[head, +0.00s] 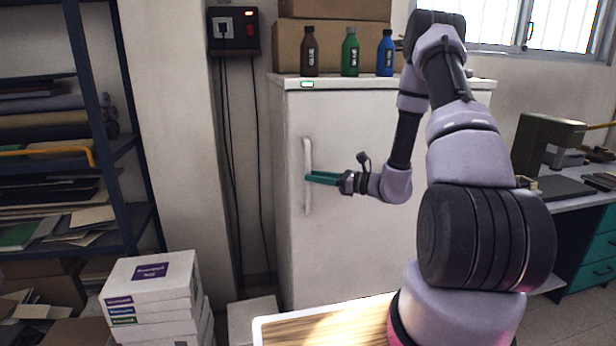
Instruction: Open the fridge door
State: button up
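The white fridge (350,240) stands against the wall in the middle of the head view. Its door looks closed, with no gap showing at its edge. A vertical white handle (307,150) sits near the door's left edge. My gripper (309,178) is at the middle of the handle, its teal fingers pointing left. The fingertips overlap the handle in the picture. I cannot tell whether they are closed around it, touching it or just in front of it. My arm hides the right part of the fridge.
Bottles (349,52) and cardboard boxes (330,47) stand on top of the fridge. A stack of white boxes (152,296) is at the lower left, with a dark shelf rack (95,110) behind. A wooden-topped surface (330,328) is in front of the fridge. A workbench (590,205) is at right.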

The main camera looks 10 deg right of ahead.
jog(key=shift+x, duration=1.35)
grip_shut()
dwell(0.4)
